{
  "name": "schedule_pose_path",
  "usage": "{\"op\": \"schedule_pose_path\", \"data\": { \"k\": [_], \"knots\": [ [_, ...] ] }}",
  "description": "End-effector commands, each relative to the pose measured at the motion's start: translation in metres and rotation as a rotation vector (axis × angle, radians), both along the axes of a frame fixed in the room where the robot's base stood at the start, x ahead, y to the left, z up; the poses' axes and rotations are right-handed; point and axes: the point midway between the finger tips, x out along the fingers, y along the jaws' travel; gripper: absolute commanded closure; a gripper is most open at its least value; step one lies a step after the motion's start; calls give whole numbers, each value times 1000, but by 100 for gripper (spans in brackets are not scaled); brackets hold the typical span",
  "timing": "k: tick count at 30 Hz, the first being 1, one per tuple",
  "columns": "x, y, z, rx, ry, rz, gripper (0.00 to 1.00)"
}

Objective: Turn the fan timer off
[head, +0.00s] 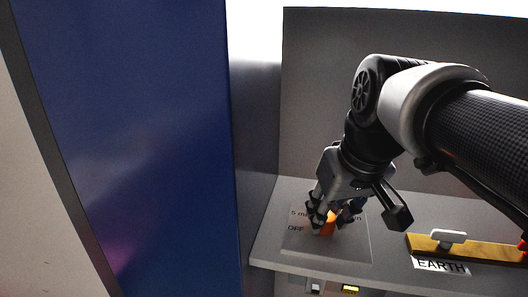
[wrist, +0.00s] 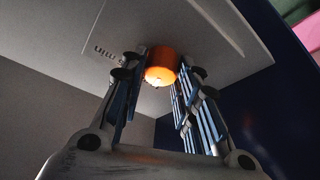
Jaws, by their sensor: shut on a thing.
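The fan timer is an orange knob (head: 329,222) on a pale square plate (head: 350,248) on the grey shelf. The plate carries the word OFF at its left and a partly hidden "5 m…" marking above. My gripper (head: 334,218) points down at the plate with its fingers on either side of the knob, shut on it. In the wrist view the knob (wrist: 161,67) sits between the far ends of the two fingers of my gripper (wrist: 160,80). The knob's pointer direction cannot be told.
A brass bar (head: 475,247) with a white handle and an EARTH label (head: 441,266) lies to the right on the shelf. A blue panel (head: 130,140) stands at the left. Small switches (head: 350,289) show below the shelf edge. A grey wall rises behind.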

Motion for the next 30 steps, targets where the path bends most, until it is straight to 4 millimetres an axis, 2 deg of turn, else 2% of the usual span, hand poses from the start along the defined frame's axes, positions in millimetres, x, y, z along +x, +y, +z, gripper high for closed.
{"op": "schedule_pose_path", "data": {
  "k": [30],
  "knots": [
    [4, -5, 0, 0, 2, 963, 95]
  ]
}}
